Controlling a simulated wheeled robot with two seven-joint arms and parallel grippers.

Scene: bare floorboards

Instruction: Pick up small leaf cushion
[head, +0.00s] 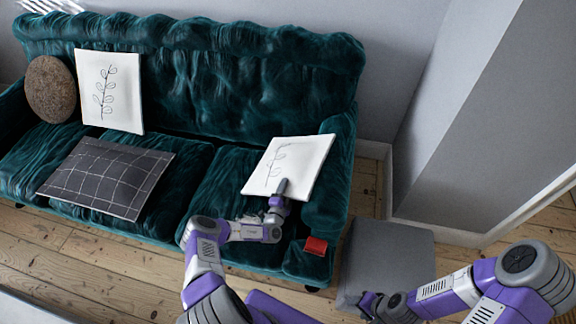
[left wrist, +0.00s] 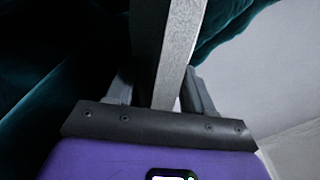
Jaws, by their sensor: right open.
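A white square cushion with a line-drawn leaf sprig (head: 308,160) leans tilted at the right end of the green sofa, near the armrest. My left gripper (head: 281,188) is at its lower edge, one finger showing in front of its face. In the left wrist view the cushion's pale edge (left wrist: 174,70) runs between the two fingers, which appear to touch both sides. A second white leaf cushion (head: 121,94) stands against the backrest at the left. My right gripper (head: 368,302) is open and low by the grey pouf, partly hidden by its own arm.
The teal velvet sofa (head: 215,75) also holds a round brown cushion (head: 50,89) and a dark grid-patterned cushion (head: 107,177). A small red object (head: 316,246) lies on the armrest front. A grey pouf (head: 388,255) stands to the right. Bare floorboards (head: 85,258) lie in front.

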